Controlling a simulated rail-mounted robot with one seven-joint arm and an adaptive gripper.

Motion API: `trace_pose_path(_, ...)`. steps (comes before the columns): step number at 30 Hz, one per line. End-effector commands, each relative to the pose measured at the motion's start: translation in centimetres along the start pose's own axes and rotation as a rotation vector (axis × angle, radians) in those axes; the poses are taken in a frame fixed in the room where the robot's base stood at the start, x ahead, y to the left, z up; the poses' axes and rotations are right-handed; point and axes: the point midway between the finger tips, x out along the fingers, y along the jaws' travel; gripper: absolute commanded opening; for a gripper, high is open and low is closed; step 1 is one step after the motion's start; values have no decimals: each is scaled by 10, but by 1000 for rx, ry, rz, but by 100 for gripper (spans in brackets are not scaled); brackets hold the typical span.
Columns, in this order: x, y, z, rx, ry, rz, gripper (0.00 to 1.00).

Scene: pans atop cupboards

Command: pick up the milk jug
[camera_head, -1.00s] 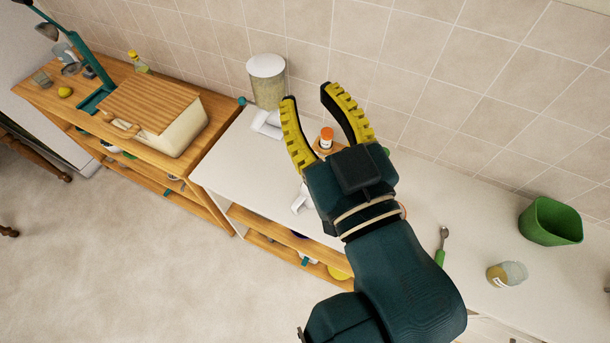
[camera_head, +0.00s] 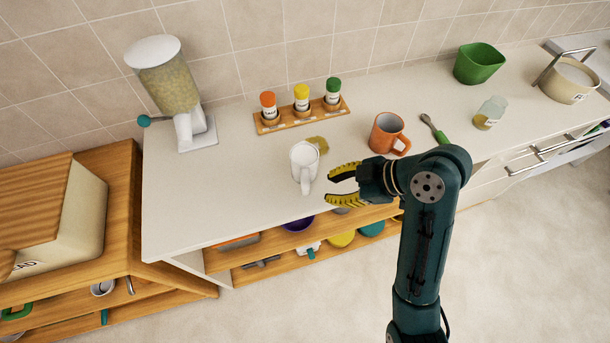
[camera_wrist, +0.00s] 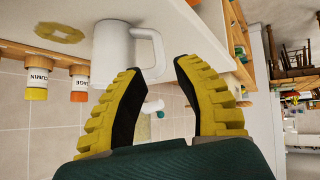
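The milk jug (camera_head: 304,166) is a white jug standing upright on the white counter, its handle toward the counter's front edge. My gripper (camera_head: 332,186) is open and empty, just right of the jug, with its yellow-padded fingers pointing left toward it. In the wrist view, which is turned over, the jug (camera_wrist: 112,44) is beyond the fingertips. Its handle (camera_wrist: 157,50) lies across the gap between the fingers of my gripper (camera_wrist: 158,70). I see no finger closed on it, and I cannot tell if a fingertip touches it.
A spice rack (camera_head: 300,117) with several capped jars stands behind the jug. An orange mug (camera_head: 386,133) is to the right, behind my gripper. A grain dispenser (camera_head: 168,85) stands at the back left. The counter left of the jug is clear. Shelves with dishes lie below.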

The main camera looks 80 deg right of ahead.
Motion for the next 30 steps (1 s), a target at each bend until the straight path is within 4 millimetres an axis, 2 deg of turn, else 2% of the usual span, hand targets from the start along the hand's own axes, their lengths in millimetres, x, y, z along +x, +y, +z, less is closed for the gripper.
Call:
trace_pose_path(3,27,-1,-1,2,-1,-7,32)
trace_pose_path(11,58,1,0,2,-1,-4,32)
trace_pose_path(16,88,3,3,2,-1,-3,32)
trace_pose_path(19,97,3,3,2,-2,-1,32)
trace_pose_path(26,98,4,3,2,-1,1,32)
trace_pose_path(30,98,4,3,2,-1,0,5)
